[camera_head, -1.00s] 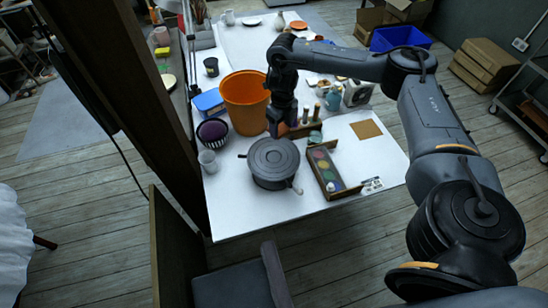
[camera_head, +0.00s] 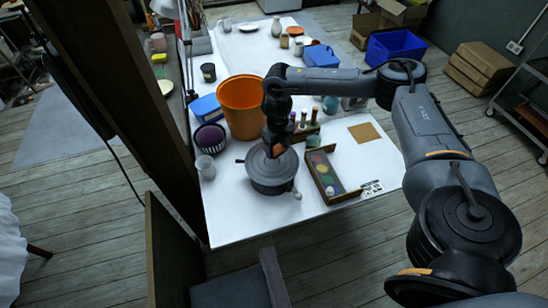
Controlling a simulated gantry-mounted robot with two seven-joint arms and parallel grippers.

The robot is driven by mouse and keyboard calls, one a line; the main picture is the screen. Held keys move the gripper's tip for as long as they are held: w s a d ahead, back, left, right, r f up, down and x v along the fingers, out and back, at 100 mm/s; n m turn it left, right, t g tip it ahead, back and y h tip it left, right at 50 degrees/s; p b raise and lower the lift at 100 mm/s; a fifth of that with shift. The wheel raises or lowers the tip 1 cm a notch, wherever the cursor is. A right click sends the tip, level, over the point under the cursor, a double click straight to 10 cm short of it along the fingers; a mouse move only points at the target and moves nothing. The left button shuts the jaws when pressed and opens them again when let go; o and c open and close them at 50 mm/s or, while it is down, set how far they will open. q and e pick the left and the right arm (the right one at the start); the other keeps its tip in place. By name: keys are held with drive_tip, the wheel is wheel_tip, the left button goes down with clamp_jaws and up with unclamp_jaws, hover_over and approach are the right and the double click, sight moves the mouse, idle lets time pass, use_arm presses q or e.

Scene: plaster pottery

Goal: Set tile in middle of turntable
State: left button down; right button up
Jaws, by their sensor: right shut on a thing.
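The dark grey round turntable (camera_head: 262,178) stands near the front of the white table. My right gripper (camera_head: 274,146) points down over its top, a little right of and behind its middle. A small reddish-brown piece, seemingly the tile (camera_head: 277,151), shows at the fingertips, and the gripper is shut on it. The gripper hides most of the tile, and I cannot tell whether the tile touches the turntable. My left gripper is out of view.
An orange bucket (camera_head: 240,105) stands close behind the turntable. A wooden paint tray (camera_head: 332,190) lies to its right. A dark bowl with a purple thing (camera_head: 210,138) and a clear cup (camera_head: 205,167) are on the left. A tan square (camera_head: 365,132) lies further right, with bare table around it.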

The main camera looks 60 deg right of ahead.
sight(274, 164)
drive_tip(key=shift+w+a+f, duration=0.35)
drive_tip(key=shift+a+f, duration=0.2)
drive_tip(key=shift+a, duration=0.05)
drive_tip(key=shift+f, duration=1.9)
drive_tip(key=shift+f+b, duration=0.1)
drive_tip(key=shift+b, duration=0.2)
drive_tip(key=o, duration=1.1)
